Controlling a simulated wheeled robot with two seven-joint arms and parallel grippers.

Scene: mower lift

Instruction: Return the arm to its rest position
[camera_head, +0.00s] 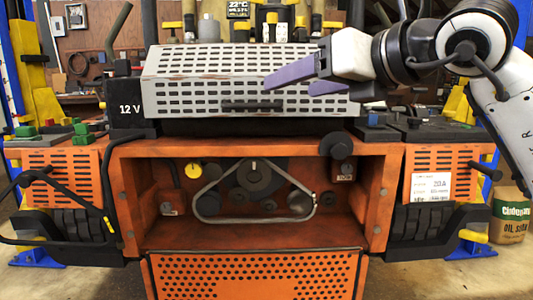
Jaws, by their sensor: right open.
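My right arm (480,60) comes in from the upper right. Its gripper (288,83) has two purple fingers pointing left, spread apart with nothing between them. The gripper is in front of the right part of a perforated light grey cover (190,68) and hides some of it. Whether the fingers touch the cover I cannot tell. My left gripper is not in the picture.
Below the cover is an orange machine body (250,147) with an open bay holding a belt (203,213) around pulleys. A black 12 V box (127,100) stands left. Yellow and blue lift posts flank it. An oil bag (511,212) stands at the right edge.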

